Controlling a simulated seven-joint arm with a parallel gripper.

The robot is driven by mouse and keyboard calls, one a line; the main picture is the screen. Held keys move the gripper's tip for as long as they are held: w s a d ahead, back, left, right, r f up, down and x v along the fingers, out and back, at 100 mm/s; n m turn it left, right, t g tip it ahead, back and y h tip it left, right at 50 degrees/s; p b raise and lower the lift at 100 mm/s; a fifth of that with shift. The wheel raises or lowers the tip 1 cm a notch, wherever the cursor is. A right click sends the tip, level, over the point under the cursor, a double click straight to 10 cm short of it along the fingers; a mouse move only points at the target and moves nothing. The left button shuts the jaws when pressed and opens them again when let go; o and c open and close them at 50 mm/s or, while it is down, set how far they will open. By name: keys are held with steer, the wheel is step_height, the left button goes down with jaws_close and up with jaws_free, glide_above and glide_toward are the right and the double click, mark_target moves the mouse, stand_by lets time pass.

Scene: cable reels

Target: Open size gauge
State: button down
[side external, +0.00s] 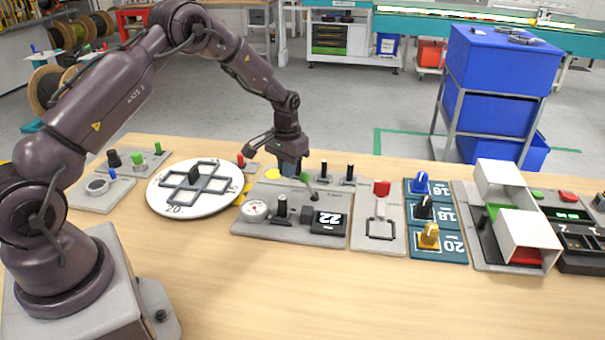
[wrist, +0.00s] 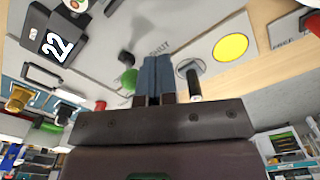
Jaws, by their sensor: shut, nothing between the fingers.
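The size gauge is a grey panel (side external: 285,239) with a round dial (side external: 255,209), a black upright post (side external: 282,206) between small jaws, and a display (side external: 328,220) reading 22. A lever with a green knob (side external: 305,178) stands at its back edge. My gripper (side external: 291,175) points down just left of this knob, with its blue fingers shut and empty. In the wrist view the display (wrist: 58,47) is at upper left, and the green knob (wrist: 129,78) is just left of my fingertips (wrist: 155,62). A partly hidden label reading SHUT (wrist: 159,47) lies beyond them. Contact with the knob cannot be told.
A white turntable (side external: 165,203) with a grey cross frame lies left of the gauge. Right of it are a plate with a red-knobbed lever (side external: 381,188), a blue numbered peg board (side external: 453,247) and a white box (side external: 527,235). The front of the table is clear.

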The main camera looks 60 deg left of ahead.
mark_target(308, 178)
steer(key=shift+f, duration=1.1)
steer(key=shift+w+d, duration=1.75)
steer(key=shift+d, duration=0.05)
steer(key=shift+s+a, duration=0.1)
steer(key=shift+a, duration=0.05)
steer(key=shift+s+a+r, duration=0.1)
steer(key=shift+s+a, duration=0.2)
step_height(308, 178, up, 7)
steer(key=shift+f, duration=0.1)
